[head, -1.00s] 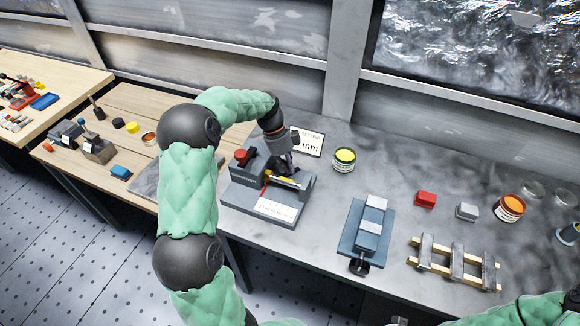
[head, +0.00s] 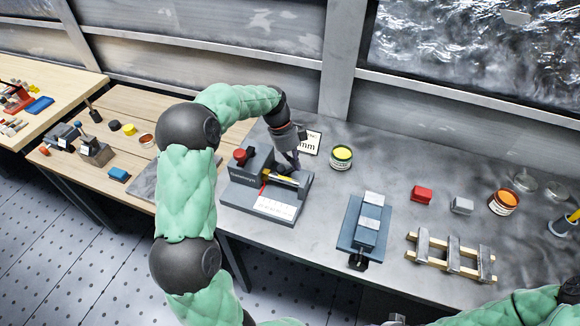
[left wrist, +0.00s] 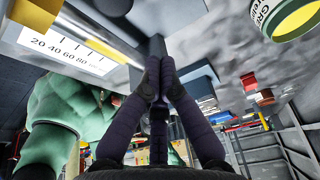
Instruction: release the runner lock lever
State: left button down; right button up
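The grey measuring fixture (head: 262,203) stands on the grey bench, with a white scale plate, a red pointer and a yellow-and-black bar. A red knob (head: 240,155) sits at its left end. I cannot clearly pick out the runner lock lever. My left gripper (head: 295,163) is just behind the fixture's right end, pointing down. In the left wrist view its fingertips (left wrist: 159,68) are together, beside the fixture's scale (left wrist: 70,50). Whether anything thin is pinched between them is hidden. My right arm shows at the lower right, but its fingertips do not.
A yellow-topped can (head: 341,157) and a white sign (head: 312,143) stand close to the left gripper. A blue-grey slide block (head: 366,225), a wooden rack (head: 450,257), a red block (head: 421,195) and an orange can (head: 503,202) lie to the right.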

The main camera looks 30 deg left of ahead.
pick_arm(q)
jog(key=p+v, duration=0.1)
jog(key=v, duration=0.6)
jog(key=shift+r, duration=0.25)
